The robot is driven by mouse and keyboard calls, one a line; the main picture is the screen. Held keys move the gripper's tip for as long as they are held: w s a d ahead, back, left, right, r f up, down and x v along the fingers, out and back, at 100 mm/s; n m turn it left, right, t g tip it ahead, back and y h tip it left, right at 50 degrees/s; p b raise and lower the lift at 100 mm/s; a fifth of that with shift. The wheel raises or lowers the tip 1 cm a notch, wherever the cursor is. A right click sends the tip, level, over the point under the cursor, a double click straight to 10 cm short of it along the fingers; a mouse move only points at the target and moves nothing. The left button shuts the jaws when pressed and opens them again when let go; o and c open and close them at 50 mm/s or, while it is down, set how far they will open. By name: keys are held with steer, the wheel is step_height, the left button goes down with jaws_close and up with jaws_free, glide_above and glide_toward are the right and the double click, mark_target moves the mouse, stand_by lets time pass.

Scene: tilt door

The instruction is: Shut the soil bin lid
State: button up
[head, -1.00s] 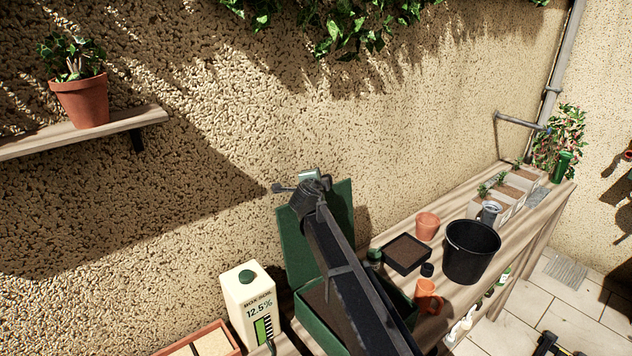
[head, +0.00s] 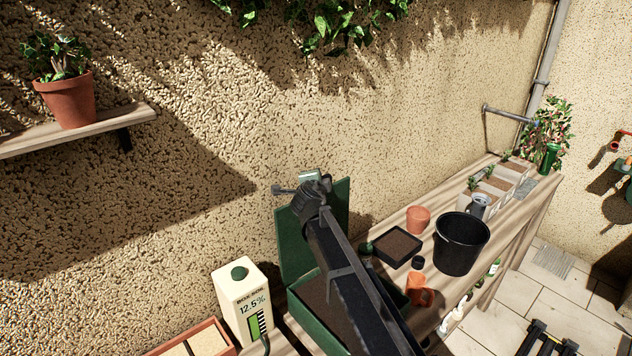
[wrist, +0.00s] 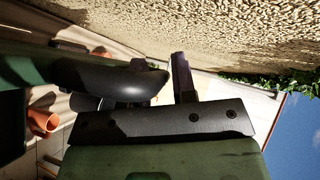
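The green soil bin (head: 324,331) stands on the wooden bench with dark soil inside. Its green lid (head: 340,212) is open and stands nearly upright at the back, by the wall. My dark arm crosses in front of the bin and lid, hiding part of both. My gripper (head: 312,178) is at the lid's upper left part in the head view; whether it touches the lid is unclear.
To the right are an orange mug (head: 418,290), a soil tray (head: 398,247), a terracotta pot (head: 418,219) and a black bucket (head: 461,243). A shelf (head: 75,132) with a potted plant juts from the wall at upper left.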

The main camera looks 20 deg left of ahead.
steer(key=p+v, duration=0.2)
steer(key=v, duration=0.8)
steer(key=shift+s+p, duration=0.25)
steer(key=shift+p, duration=0.05)
